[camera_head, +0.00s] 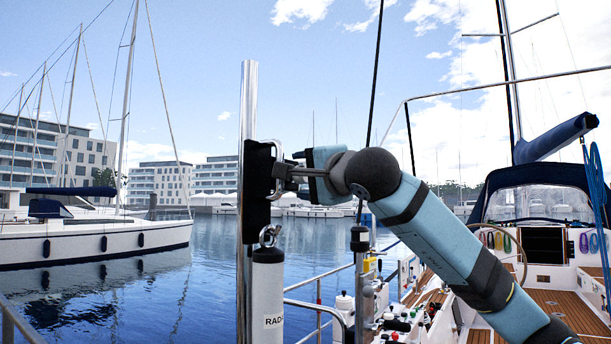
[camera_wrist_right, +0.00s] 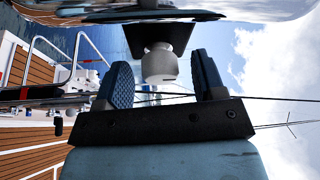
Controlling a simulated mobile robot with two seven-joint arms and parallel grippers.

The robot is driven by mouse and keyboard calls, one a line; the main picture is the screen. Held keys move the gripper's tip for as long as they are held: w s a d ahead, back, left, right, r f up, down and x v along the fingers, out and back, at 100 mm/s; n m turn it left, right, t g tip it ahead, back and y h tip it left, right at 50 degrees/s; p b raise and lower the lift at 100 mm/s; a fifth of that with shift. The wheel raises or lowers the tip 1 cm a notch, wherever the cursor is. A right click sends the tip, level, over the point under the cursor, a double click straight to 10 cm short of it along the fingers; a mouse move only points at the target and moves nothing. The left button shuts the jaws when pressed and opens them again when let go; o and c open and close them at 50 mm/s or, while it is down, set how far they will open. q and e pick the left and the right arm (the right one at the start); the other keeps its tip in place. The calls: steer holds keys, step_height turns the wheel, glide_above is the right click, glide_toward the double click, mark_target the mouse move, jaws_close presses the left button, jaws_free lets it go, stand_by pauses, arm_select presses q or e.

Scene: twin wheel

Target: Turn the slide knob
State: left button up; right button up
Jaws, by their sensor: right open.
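A grey metal knob (camera_wrist_right: 160,65) sticks out from a black plate (camera_wrist_right: 158,38) in the right wrist view. My right gripper (camera_wrist_right: 160,70) is open, with one finger on each side of the knob. Gaps show between the knob and both fingers. In the head view, a black block (camera_head: 256,185) sits on a vertical metal pole (camera_head: 247,100). My right gripper (camera_head: 285,172) comes in from the right, close against this block. The knob is not clearly distinguishable there, mostly hidden by the gripper. My left gripper is not in view.
A white cylinder (camera_head: 268,290) with dark lettering hangs by a shackle (camera_head: 269,236) just below the block. Rails and a stanchion (camera_head: 359,285) stand to its right. The boat's deck and cockpit (camera_head: 545,270) lie at right. Open water is at left.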

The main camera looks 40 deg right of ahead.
arm_select(q)
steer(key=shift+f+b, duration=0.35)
steer(key=shift+b, duration=0.45)
arm_select(e)
steer(key=s+f, duration=0.1)
steer(key=s, duration=1.2)
steer(key=shift+s, duration=0.25)
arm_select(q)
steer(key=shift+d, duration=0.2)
arm_select(e)
steer(key=shift+f, duration=0.1)
